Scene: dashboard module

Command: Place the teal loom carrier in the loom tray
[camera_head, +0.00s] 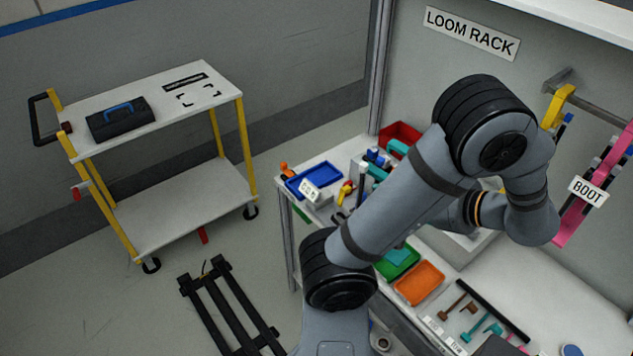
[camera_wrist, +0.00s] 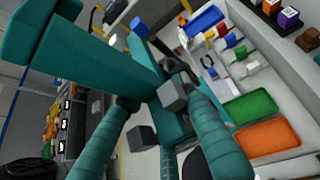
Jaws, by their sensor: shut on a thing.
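The teal loom carrier (camera_wrist: 95,55) fills much of the wrist view, with a broad bar at upper left and thick ribbed teal lengths hanging below it. My gripper (camera_wrist: 157,117) is shut on it; its dark fingers show around a teal part in the middle of the view. In the head view my own arm hides the gripper and most of what it holds. A teal patch (camera_head: 396,254) shows beside the forearm by the green tray, and I cannot tell if it is part of the carrier. No tray is readably marked as the loom tray.
The bench holds a blue tray (camera_head: 314,181), a green tray (camera_head: 399,266), an orange tray (camera_head: 419,284) and a red bin (camera_head: 399,133). Pink and yellow looms (camera_head: 575,220) hang on the rack at right. A cart (camera_head: 160,95) with a black case (camera_head: 120,122) stands left.

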